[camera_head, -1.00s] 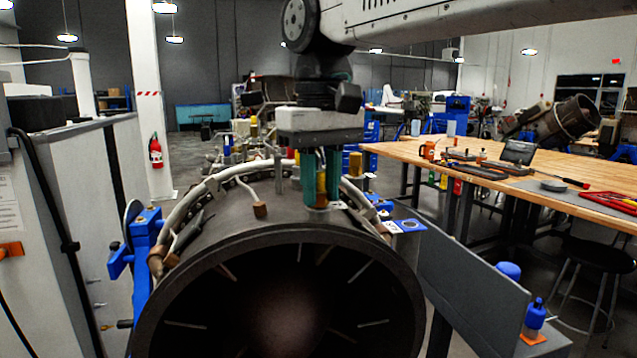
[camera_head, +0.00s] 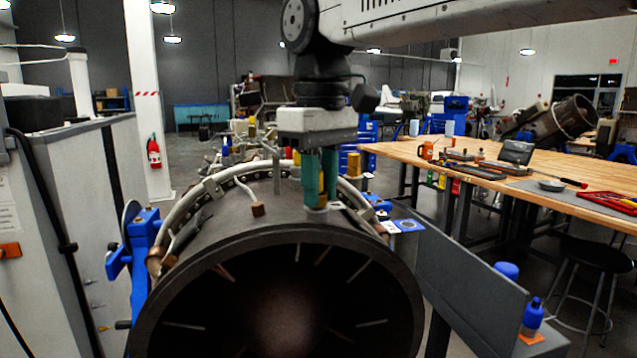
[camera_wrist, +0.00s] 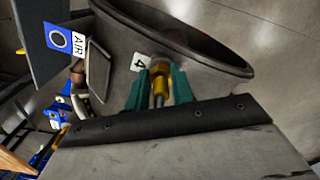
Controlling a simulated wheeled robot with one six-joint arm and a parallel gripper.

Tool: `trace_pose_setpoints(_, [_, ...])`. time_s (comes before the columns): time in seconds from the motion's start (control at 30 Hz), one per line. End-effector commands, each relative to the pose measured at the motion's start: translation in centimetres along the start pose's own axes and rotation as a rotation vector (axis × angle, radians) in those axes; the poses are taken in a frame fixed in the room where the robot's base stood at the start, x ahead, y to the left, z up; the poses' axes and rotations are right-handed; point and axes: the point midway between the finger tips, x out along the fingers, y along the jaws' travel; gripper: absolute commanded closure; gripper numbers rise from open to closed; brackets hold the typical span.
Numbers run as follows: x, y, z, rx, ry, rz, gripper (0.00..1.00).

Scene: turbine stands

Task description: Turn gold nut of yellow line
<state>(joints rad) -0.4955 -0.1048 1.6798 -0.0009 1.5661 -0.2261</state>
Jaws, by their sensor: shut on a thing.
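The turbine casing (camera_head: 235,245) is a dark drum with its open end toward me. My gripper (camera_head: 318,190) points down at its top, with green fingers shut on a gold nut with a yellow part (camera_head: 321,188). In the wrist view the gripper (camera_wrist: 160,85) has its fingers on both sides of the gold nut (camera_wrist: 161,88). A label with the number 4 (camera_wrist: 141,62) lies beside it on the casing. Another gold fitting (camera_head: 354,165) stands behind and to the right. The fingers hide part of the held nut.
A blue bracket (camera_head: 140,250) stands at left. A wooden workbench (camera_head: 450,160) with tools is at right.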

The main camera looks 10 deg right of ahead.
Motion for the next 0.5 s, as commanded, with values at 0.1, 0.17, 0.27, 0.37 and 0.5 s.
trace_pose_setpoints(0.1, [0.04,-0.04,0.05,0.000,-0.002,-0.001,0.57])
trace_pose_setpoints(0.17, [0.03,-0.03,0.04,0.000,-0.002,-0.001,0.54])
trace_pose_setpoints(0.27, [0.03,-0.02,0.03,0.000,-0.001,-0.001,0.54])
trace_pose_setpoints(0.37, [0.00,-0.02,0.02,0.001,-0.001,0.000,0.54])
trace_pose_setpoints(0.5, [-0.82,-0.01,-0.02,0.001,0.000,0.000,0.54])
